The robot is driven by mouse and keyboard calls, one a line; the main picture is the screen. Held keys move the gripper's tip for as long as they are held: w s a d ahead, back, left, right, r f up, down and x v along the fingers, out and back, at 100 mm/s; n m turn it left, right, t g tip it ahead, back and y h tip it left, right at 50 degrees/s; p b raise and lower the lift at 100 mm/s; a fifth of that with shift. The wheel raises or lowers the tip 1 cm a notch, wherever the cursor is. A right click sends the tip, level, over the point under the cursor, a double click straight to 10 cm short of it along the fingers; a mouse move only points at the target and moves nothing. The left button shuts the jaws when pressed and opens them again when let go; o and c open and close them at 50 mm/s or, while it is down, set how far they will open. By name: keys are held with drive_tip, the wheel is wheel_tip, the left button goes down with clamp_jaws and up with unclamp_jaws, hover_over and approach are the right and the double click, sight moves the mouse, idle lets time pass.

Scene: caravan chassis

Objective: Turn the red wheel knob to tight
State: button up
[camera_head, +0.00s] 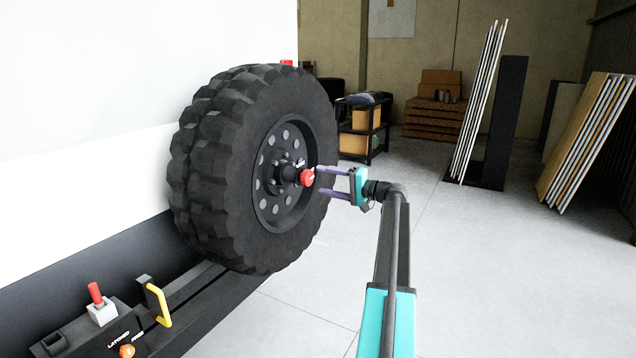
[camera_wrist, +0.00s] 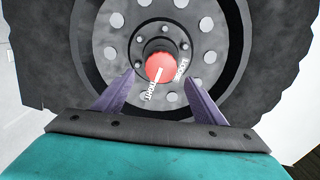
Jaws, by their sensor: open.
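The red wheel knob (camera_head: 307,177) sits at the hub of the big black tyre (camera_head: 240,165). In the wrist view the red knob (camera_wrist: 160,67) shows a white pointer line running down toward the word TIGHT (camera_wrist: 150,90); the word LOOSE (camera_wrist: 182,67) is to its right. My gripper (camera_head: 318,182) faces the hub from the right with its purple fingers apart. In the wrist view the fingers of my gripper (camera_wrist: 163,85) stand left and right below the knob, with nothing between them. I cannot tell how far the fingertips are from the knob.
A panel at the lower left carries a red-topped switch (camera_head: 97,300), a yellow handle (camera_head: 158,304) and an orange knob (camera_head: 127,351). A black shelf cart (camera_head: 363,128) and leaning panels (camera_head: 481,105) stand behind.

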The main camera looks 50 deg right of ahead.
drive_tip(key=b+v, duration=0.1)
drive_tip(key=v, duration=0.7)
drive_tip(key=shift+s, duration=0.25)
